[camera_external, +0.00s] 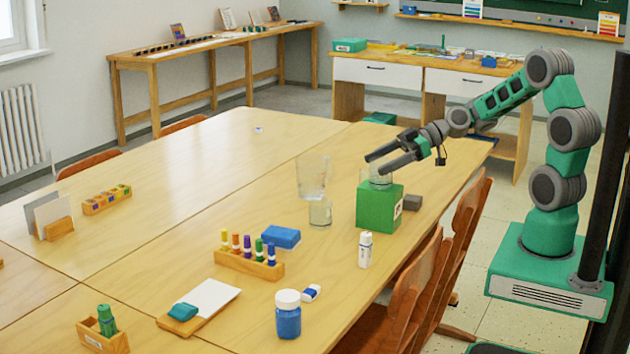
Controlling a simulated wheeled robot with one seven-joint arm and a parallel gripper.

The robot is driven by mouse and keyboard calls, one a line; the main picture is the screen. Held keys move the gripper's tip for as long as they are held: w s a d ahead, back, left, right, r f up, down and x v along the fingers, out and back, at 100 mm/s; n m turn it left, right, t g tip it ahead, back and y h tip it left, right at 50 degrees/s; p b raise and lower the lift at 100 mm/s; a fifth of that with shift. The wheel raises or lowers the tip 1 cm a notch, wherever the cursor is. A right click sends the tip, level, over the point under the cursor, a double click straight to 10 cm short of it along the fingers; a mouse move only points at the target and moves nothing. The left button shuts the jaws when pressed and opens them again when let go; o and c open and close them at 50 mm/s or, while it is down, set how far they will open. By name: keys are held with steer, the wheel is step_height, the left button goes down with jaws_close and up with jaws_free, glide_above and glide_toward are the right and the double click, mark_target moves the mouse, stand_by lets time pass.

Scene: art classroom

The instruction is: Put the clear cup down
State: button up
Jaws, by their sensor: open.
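A small clear cup (377,181) shows at the top of the green box (378,210), just below my gripper's fingers. It looks upright, and its upper part is partly hidden by the fingers. I cannot tell whether it stands on the box or behind it. My gripper (374,163) is open, reaching in from the right with its fingers pointing left at the cup's rim. I cannot tell whether the fingers touch the cup. A larger clear container (311,176) and a short clear glass (320,213) stand on the table to the left.
The wooden table (210,160) has wide free room at its far left. A grey block (411,202) lies right of the green box. A white bottle (365,250), blue block (281,237) and marker holder (249,264) stand nearer. Chairs (467,230) line the right edge.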

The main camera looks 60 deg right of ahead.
steer(key=v, duration=1.2)
steer(key=s+a+f+m+g+h, duration=0.3)
steer(key=a+f+g+h, duration=0.15)
steer(key=a+f, duration=0.3)
steer(key=s+d+f+m+g+h, duration=0.2)
steer(key=s+f+m+g+h, duration=0.1)
steer(key=s, duration=0.7)
steer(key=f+m+h, duration=0.1)
steer(key=m+h, duration=0.1)
steer(key=shift+d+f+m+b, duration=0.15)
steer(key=shift+f+m+b, duration=0.1)
steer(key=shift+m+b, duration=0.15)
